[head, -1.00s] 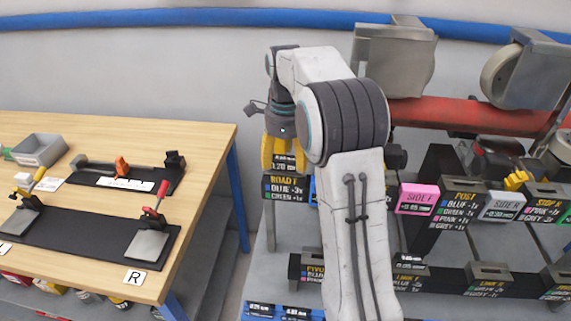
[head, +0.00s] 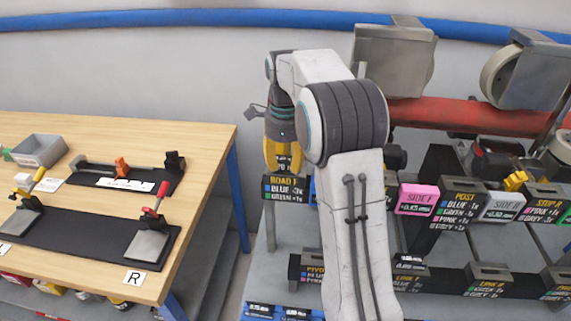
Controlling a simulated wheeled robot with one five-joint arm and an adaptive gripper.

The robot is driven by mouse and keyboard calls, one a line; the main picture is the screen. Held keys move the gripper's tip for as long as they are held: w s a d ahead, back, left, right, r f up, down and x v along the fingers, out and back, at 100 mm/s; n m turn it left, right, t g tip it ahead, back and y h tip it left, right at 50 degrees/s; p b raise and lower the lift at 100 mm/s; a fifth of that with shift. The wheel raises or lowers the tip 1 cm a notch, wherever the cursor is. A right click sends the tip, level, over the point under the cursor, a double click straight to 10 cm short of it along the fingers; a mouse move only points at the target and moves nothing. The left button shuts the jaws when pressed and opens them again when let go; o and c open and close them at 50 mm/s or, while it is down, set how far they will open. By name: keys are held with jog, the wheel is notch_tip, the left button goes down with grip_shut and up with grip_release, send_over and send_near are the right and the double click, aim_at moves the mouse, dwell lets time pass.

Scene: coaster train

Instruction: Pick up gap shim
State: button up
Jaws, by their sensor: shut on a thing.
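My gripper (head: 284,160) has yellow fingers and points down at the left end of the rack in the head view. It is shut on a small dark piece with a pale printed label, the gap shim (head: 284,164). The fingers cover the shim's sides, and only a narrow strip shows between them. The shim is right above the dark ROAD 1 holder (head: 286,188); I cannot tell whether it still sits in it.
A pink SIDE F block (head: 417,199), a POST holder (head: 464,201) and a grey SIDE R block (head: 502,206) stand to the right of my arm. A wooden bench (head: 200,135) with black fixtures and a grey bin (head: 38,150) is at left. A floor gap separates bench and rack.

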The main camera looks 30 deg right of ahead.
aim_at(285, 160)
jog(key=shift+c, duration=1.3)
jog(key=shift+r, duration=0.5)
notch_tip(285, 160, up, 3)
jog(key=shift+r, duration=0.15)
jog(key=s+d+r+p, duration=0.3)
jog(key=s+d+r, duration=0.1)
jog(key=s+r, duration=0.7)
dwell(0.4)
